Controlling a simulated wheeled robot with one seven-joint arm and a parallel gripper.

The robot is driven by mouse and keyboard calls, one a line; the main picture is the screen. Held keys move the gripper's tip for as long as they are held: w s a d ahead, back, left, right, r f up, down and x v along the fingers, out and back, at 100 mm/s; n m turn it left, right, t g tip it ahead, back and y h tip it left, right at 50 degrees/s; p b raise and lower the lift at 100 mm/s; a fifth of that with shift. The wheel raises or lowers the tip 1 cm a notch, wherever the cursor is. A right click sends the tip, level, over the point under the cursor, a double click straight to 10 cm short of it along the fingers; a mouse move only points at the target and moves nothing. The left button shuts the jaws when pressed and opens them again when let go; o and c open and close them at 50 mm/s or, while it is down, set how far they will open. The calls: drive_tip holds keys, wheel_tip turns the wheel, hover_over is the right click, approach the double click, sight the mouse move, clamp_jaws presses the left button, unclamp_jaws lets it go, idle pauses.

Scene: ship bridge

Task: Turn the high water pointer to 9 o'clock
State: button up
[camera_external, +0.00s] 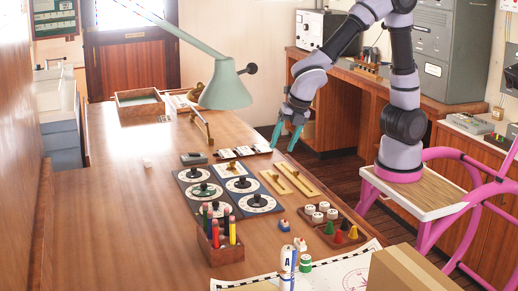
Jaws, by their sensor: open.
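Several white round dials with dark knobs sit on dark square plates in the middle of the wooden table. One is at the front right (258,202), one at the middle right (239,184) and one at the left (203,190), where a greenish pointer or knob shows. The labels are too small to read, so I cannot tell which dial carries the high water pointer or where it points. My gripper (285,141) has teal fingers, spread apart and empty. It hangs pointing down near the table's right edge, behind and right of the dials, touching none of them.
A green desk lamp (226,88) arches over the table behind the dials. A pencil box (220,244) stands in front of them. Brass-coloured strips (290,179) and a tray of coloured pieces (338,241) lie to the right. The table's left stretch is mostly clear.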

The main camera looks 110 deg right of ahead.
sight(258, 195)
drive_tip(key=w+d+f+n, duration=0.1)
drive_tip(key=w+f+n, duration=0.1)
drive_tip(key=f, duration=0.3)
drive_tip(key=w+d+f+n, duration=0.1)
drive_tip(key=w+f+n, duration=0.1)
drive_tip(key=f, duration=0.4)
drive_tip(key=w+d+f+n+h, duration=0.1)
drive_tip(key=w+d+f+n, duration=0.1)
drive_tip(key=f, duration=0.4)
drive_tip(key=shift+d+f+n+g, duration=0.1)
drive_tip(key=shift+f+n+g, duration=0.1)
drive_tip(key=shift+n+g, duration=0.1)
clamp_jaws()
